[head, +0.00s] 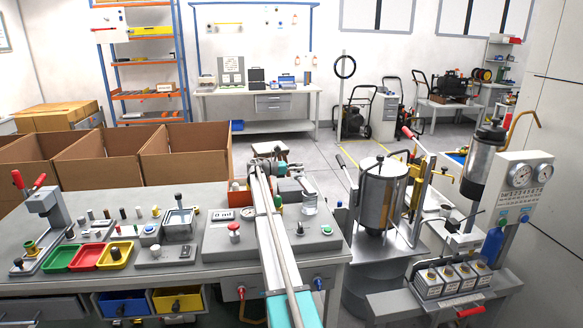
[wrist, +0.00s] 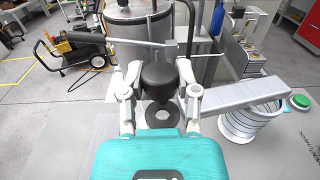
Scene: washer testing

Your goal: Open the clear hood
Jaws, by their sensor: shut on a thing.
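My gripper (wrist: 159,92) is shut on a black rounded knob (wrist: 158,75) in the wrist view, with one finger on each side of it. A dark ring shows just below the knob. In the head view my gripper (head: 271,150) is above the back of the grey test station, partly hidden by my own arm. A clear, glassy cylinder (head: 309,203) stands on the station, right of my arm; it seems to be the ribbed cylinder (wrist: 250,122) in the wrist view, under a flat grey bar (wrist: 243,94). I cannot tell which part is the hood.
A green button (wrist: 300,101) is beside the cylinder. A red mushroom button (head: 234,228) is left of my arm. A steel tank (head: 383,193) stands to the right, and a gauge panel (head: 519,185) is further right. Colored trays (head: 87,257) and small parts cover the bench's left.

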